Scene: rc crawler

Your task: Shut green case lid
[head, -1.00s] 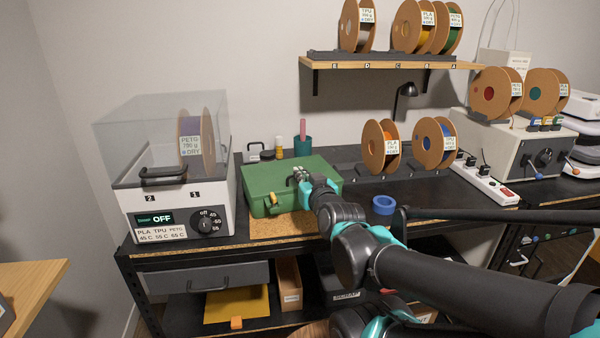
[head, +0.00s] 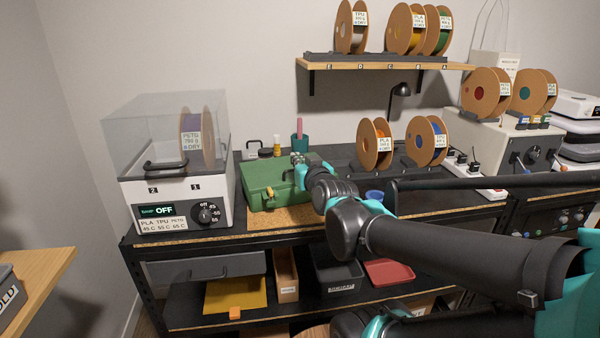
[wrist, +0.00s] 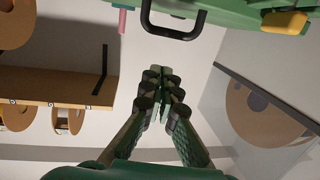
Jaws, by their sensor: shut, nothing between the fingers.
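The green case (head: 262,190) lies on the workbench in the head view, to the right of the dryer box. Its lid looks down on the base, though I cannot tell whether it is fully closed. A yellow latch (head: 271,194) shows on its front side. My gripper (head: 297,158) is shut and empty, at the case's upper right side; I cannot tell whether it touches the lid. In the wrist view my gripper (wrist: 160,75) has its fingertips together, and the green case (wrist: 215,12) with its yellow latch (wrist: 284,22) fills the top edge.
A dryer box (head: 178,207) with a clear cover stands left of the case. Orange-and-brown spools (head: 375,145) stand to the right, with a blue ring (head: 374,195) near my arm. A teal cup (head: 299,143) stands behind the case. A spool shelf (head: 420,66) hangs above.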

